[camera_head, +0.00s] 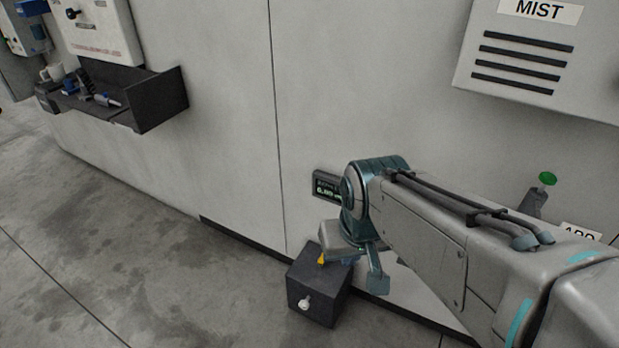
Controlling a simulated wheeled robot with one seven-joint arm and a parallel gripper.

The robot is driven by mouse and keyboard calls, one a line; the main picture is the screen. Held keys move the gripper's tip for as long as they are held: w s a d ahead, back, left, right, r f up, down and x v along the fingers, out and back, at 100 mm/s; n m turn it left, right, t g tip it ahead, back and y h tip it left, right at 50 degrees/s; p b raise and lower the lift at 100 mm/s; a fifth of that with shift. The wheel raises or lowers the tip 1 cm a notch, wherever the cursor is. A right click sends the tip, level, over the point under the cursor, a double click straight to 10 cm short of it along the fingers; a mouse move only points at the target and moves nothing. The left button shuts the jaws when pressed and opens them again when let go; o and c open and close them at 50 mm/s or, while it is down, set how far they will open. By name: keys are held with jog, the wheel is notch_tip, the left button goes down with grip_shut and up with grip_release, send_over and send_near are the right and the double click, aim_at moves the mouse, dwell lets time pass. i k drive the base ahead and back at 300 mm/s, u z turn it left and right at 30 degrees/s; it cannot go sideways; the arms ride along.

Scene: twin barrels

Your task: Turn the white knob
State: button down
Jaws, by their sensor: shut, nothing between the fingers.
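The white knob (305,304) is a small, round-ended knob on the front face of a dark box (328,309) low by the wall. My gripper (349,259) is above and behind the box's top in the picture, apart from the knob. It is shut and empty. My wrist and forearm reach in from the right and partly cover the view of the fingers. A small yellow piece shows at the top of the box, beside the gripper; I cannot tell what it belongs to.
A small green-lit display (326,189) is on the wall behind my wrist. A dark tray (160,98) with tools juts out at the upper left. A green button (547,178) stands at the right, and a MIST panel (500,90) above. Open floor lies left of the box.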

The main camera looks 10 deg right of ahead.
aim_at(304, 304)
jog(key=u, duration=1.15)
jog(key=i, duration=0.9)
jog(key=z, duration=2.05)
jog(key=i, duration=0.5)
jog(key=u, duration=0.05)
jog(key=k, duration=0.5)
jog(key=u, duration=0.85)
jog(key=i, duration=0.25)
jog(key=z, duration=0.85)
